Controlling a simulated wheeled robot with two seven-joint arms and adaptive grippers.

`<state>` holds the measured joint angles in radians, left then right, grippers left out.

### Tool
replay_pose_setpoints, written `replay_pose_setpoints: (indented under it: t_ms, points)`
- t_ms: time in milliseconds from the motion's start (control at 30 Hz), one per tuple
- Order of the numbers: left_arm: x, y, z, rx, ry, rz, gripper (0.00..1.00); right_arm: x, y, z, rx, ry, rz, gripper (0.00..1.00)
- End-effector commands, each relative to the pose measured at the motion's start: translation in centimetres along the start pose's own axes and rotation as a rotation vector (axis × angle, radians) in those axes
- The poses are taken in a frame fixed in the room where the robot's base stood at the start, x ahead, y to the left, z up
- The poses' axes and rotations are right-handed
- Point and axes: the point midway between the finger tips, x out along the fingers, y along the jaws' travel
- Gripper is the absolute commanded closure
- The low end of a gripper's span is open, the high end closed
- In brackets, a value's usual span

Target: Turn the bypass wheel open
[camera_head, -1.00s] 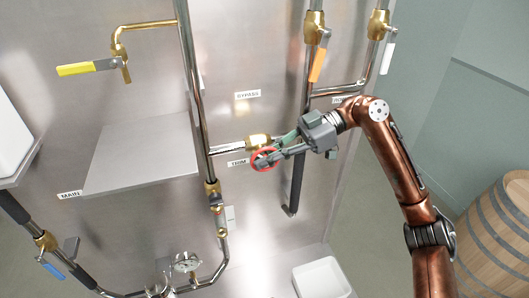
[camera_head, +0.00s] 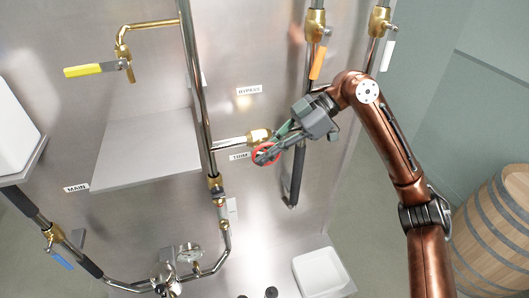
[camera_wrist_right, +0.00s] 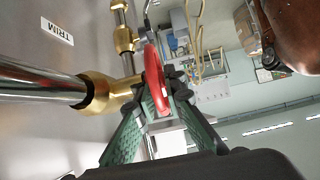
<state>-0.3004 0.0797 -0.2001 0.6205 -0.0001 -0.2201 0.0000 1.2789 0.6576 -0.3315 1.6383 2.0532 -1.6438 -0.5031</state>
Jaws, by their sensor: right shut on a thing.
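A red handwheel (camera_head: 265,153) sits on a brass valve (camera_head: 259,135) at the end of a short horizontal steel pipe. The BYPASS label (camera_head: 249,90) is above this pipe and the TRIM label (camera_head: 239,156) is just below it. My right gripper (camera_head: 268,152) is shut on the rim of the red handwheel. In the right wrist view the red rim (camera_wrist_right: 157,80) stands between the two green-padded fingers, beside the brass valve body (camera_wrist_right: 105,92). The fingers hide part of the wheel. My left gripper is not in view.
A valve with an orange lever (camera_head: 319,63) and one with a white lever (camera_head: 388,55) are at upper right. A yellow-lever valve (camera_head: 84,70) is at upper left. A grey shelf (camera_head: 145,150) juts out left of the wheel. A barrel (camera_head: 497,235) stands at right.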

Motion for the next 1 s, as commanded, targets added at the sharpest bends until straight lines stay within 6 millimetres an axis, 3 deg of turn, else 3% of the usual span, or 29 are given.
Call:
replay_pose_setpoints:
  t_ms: [267,600,1000]
  points:
    - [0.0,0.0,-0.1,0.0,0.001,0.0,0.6,-0.1,0.0,-0.1,-0.001,0.001,0.002,0.73]
    - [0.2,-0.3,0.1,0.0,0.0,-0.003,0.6,0.0,0.0,0.1,0.001,0.021,0.001,0.72]
    - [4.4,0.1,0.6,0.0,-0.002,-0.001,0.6,-0.1,0.1,0.8,0.007,0.449,0.002,0.72]
